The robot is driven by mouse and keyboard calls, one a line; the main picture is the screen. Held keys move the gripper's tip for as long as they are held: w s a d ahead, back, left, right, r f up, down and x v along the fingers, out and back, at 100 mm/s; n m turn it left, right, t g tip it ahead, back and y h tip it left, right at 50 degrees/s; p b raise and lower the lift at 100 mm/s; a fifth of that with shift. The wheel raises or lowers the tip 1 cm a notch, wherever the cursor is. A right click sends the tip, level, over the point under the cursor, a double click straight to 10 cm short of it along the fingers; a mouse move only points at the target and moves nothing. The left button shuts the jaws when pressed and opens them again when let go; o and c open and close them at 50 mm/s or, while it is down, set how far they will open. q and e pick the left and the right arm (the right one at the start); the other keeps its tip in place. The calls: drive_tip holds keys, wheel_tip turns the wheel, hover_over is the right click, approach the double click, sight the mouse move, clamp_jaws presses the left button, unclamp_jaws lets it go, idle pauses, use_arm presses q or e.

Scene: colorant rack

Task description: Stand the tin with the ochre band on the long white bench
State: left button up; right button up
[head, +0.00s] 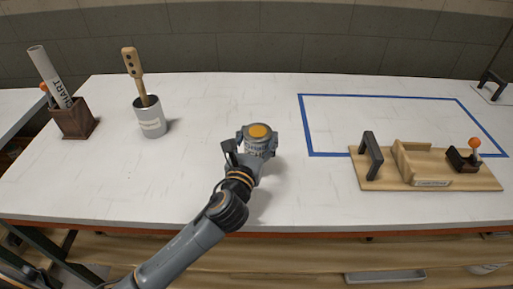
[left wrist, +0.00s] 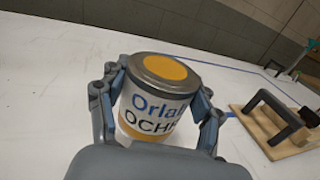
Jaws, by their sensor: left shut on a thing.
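The tin with the ochre band (left wrist: 155,108) has an ochre disc on its lid and lettering that reads in part "OCH". It is upright between the fingers of my left gripper (left wrist: 160,105), which is shut on it. In the head view the ochre lid of the tin (head: 258,131) shows at the end of my left arm, over the middle of the long white bench (head: 220,100). I cannot tell whether the tin's base touches the bench, as the gripper hides it. My right gripper is not in view.
A blue taped rectangle (head: 303,125) lies right of the tin. A wooden fixture with a black handle (head: 371,155) stands at the right front. A grey can with a wooden stick (head: 150,120) and a brown holder with a rolled chart (head: 75,120) stand at left. Bench around the tin is clear.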

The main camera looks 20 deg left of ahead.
sight(255, 149)
use_arm(q)
drive_tip(key=shift+w+a+f, duration=0.3)
drive_tip(key=shift+w+f, duration=0.15)
drive_tip(key=shift+f, duration=0.25)
drive_tip(key=shift+w+a+f, duration=0.2)
drive_tip(key=shift+w+f, duration=0.15)
drive_tip(key=shift+f, duration=0.05)
drive_tip(key=f, duration=0.1)
drive_tip(key=f+b, duration=0.1)
drive_tip(key=f, duration=0.2)
drive_tip(key=shift+w+a, duration=0.2)
drive_tip(key=shift+w, duration=0.05)
drive_tip(key=shift+r, duration=0.1)
drive_tip(key=o, duration=1.2)
drive_tip(key=shift+f, duration=0.2)
drive_tip(key=shift+o, duration=0.2)
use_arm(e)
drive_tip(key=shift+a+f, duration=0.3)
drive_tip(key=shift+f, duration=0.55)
